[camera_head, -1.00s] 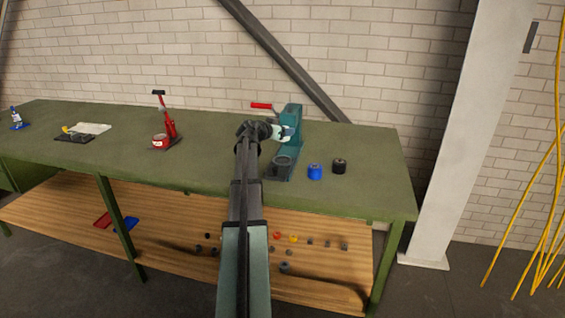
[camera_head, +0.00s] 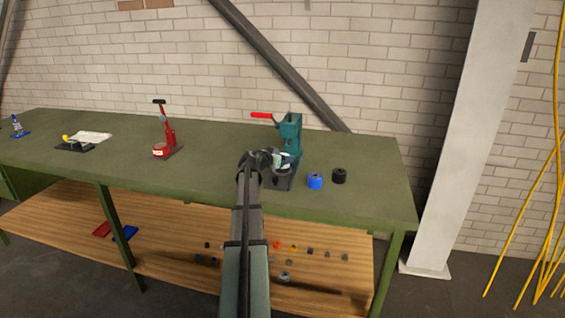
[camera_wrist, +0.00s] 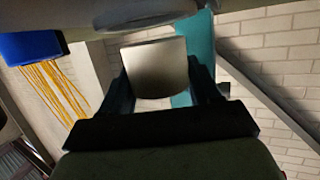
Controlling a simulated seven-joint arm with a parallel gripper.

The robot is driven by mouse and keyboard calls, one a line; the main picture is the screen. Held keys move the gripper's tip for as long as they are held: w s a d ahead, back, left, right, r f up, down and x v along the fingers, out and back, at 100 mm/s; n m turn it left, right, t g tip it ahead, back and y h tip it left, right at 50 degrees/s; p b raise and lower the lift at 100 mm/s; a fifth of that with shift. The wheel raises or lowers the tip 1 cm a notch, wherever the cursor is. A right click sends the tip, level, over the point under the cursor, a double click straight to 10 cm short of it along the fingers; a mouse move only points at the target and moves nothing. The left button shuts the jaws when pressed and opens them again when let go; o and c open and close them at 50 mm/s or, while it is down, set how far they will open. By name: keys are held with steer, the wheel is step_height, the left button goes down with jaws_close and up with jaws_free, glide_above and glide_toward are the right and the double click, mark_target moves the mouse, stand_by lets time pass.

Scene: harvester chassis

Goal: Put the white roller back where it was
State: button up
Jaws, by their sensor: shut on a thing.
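The white roller (camera_wrist: 158,68) is between the two fingers of my gripper in the wrist view, gripped from both sides. In the head view my gripper (camera_head: 275,160) is at the teal press (camera_head: 290,133), low at its front and just above its dark base. A small pale part of the roller (camera_head: 284,158) shows there; the rest is hidden by my gripper and arm. Whether the roller touches the base cannot be told. The press has a red handle (camera_head: 262,115) pointing left.
A blue roller (camera_head: 315,181) and a black roller (camera_head: 339,176) stand right of the press on the green table (camera_head: 220,150). A red press (camera_head: 166,140) stands further left. Several small parts lie on the wooden lower shelf (camera_head: 170,230).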

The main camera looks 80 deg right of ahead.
steer(key=shift+f, duration=0.9)
steer(key=o, duration=1.2)
steer(key=shift+a+f, duration=0.15)
steer(key=shift+o, duration=0.2)
steer(key=v, duration=1.3)
steer(key=shift+w+r, duration=0.25)
steer(key=shift+r, duration=0.1)
